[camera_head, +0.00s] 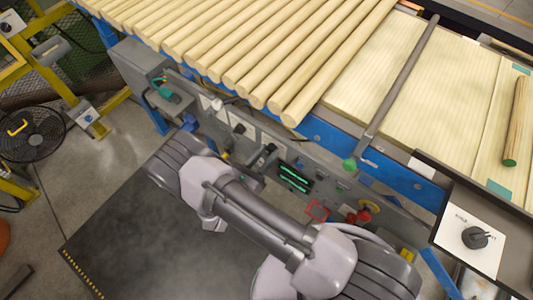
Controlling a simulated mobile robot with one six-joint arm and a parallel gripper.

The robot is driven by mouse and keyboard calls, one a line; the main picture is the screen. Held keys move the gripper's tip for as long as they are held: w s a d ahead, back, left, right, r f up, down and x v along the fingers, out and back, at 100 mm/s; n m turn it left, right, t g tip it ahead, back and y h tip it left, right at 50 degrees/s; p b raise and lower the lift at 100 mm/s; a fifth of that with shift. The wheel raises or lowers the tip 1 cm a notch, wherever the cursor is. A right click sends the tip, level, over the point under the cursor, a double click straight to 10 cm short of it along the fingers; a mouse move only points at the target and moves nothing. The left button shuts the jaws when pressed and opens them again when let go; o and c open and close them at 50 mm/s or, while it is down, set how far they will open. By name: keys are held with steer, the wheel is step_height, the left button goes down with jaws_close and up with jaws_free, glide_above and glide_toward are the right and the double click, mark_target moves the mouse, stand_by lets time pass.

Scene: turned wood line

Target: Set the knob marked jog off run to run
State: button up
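A long grey control panel (215,122) runs along the front of the machine. It carries small dark controls, one at its middle left (238,129) and one (268,148) just left of a green-lit display (294,178). Their markings are too small to read, so I cannot tell which is the jog off run knob or where it points. My arm crosses in front of the panel from the lower right to the upper left and hides part of it. I cannot make out my gripper; the far end of the arm is turned away or hidden.
Pale wooden rods (230,45) lie on the machine above the panel. A red button on yellow (365,214) sits at the panel's right. A black knob on a white plate (475,237) is at the lower right. A fan (30,134) stands at left, with bare floor nearby.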

jaws_close()
steer(key=shift+m, duration=0.3)
steer(key=m, duration=0.3)
steer(key=shift+m+b, duration=0.3)
steer(key=shift+b, duration=0.1)
steer(key=shift+m, duration=2.3)
steer(key=shift+b, duration=0.3)
steer(key=o, duration=1)
jaws_free()
steer(key=shift+c, duration=0.2)
